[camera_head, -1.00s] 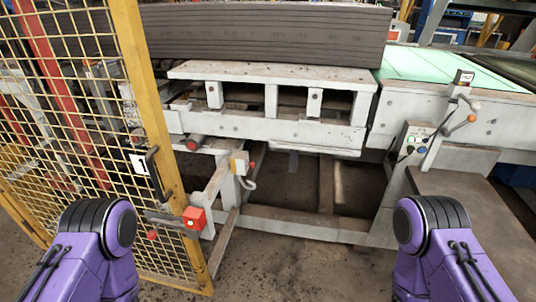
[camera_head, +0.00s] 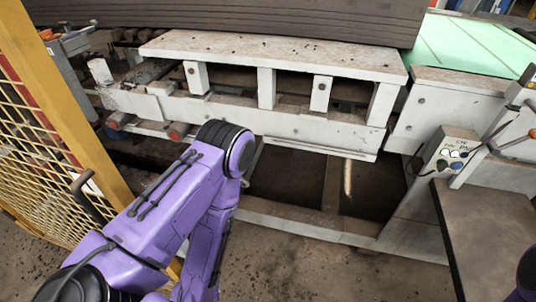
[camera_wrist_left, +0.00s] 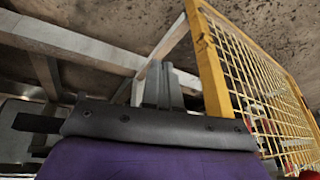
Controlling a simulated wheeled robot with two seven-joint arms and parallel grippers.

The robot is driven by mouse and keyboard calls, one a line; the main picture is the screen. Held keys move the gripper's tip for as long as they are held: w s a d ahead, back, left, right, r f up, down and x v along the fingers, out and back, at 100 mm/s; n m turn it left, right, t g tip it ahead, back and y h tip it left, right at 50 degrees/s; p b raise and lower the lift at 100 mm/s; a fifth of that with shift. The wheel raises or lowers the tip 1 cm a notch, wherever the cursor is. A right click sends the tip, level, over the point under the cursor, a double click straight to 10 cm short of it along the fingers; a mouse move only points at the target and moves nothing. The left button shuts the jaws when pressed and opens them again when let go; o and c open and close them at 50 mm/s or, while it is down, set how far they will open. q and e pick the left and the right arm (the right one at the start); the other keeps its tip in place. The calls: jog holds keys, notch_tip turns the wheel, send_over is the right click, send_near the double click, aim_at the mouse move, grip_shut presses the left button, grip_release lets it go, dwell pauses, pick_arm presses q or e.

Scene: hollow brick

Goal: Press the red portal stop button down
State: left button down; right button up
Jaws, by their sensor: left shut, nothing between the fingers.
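The red portal stop button does not show in the head view now; my left arm (camera_head: 195,210) covers the area in front of the white machine frame where it was seen earlier. My left gripper (camera_wrist_left: 162,70) shows in the left wrist view with its two grey fingers together and nothing between them. It points toward the pale frame beams, beside the yellow fence post. The button cannot be made out at the fingertips. My right gripper is out of view.
The yellow mesh fence (camera_head: 50,140) with its post stands close left of my left arm. The white machine frame (camera_head: 250,120) is ahead. A control box (camera_head: 455,152) with lit buttons stands right, beside a brown-topped bench (camera_head: 490,225).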

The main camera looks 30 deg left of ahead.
pick_arm(q)
jog(key=w+a+m+t+y+b, duration=0.1)
jog(key=w+a+y+b, duration=0.15)
jog(key=w, duration=1.05)
jog(key=w+a+m+t+y+b, duration=0.1)
jog(key=w+y+b, duration=0.2)
jog(key=w, duration=1.1)
jog(key=w+r+g+h+b, duration=0.2)
jog(key=w+r+b, duration=0.1)
jog(key=w+r, duration=1.1)
jog(key=w, duration=0.3)
jog(key=shift+w+d+m, duration=0.25)
jog(key=shift+d+m, duration=0.1)
jog(key=shift+m, duration=0.05)
